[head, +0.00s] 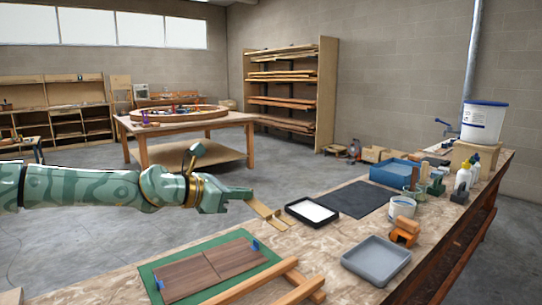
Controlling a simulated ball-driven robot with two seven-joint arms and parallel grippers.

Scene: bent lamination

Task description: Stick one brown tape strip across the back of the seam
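Two dark brown veneer leaves (185,277) lie side by side on a green mat (150,288), with a seam between them. Brown tape strips (267,213) are at the table's left edge, beyond the mat. My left gripper (246,194) is right beside these strips, at their upper left end. From here I cannot tell whether its fingers are open or closed on a strip. My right gripper is not in view.
A black-rimmed tray with a white inside (312,211) is right of the strips. A wooden frame (290,278) lies in front of the veneer. A grey tray (376,259), orange-brown tool (405,232), white tub (402,207) and dark mat (354,199) occupy the right.

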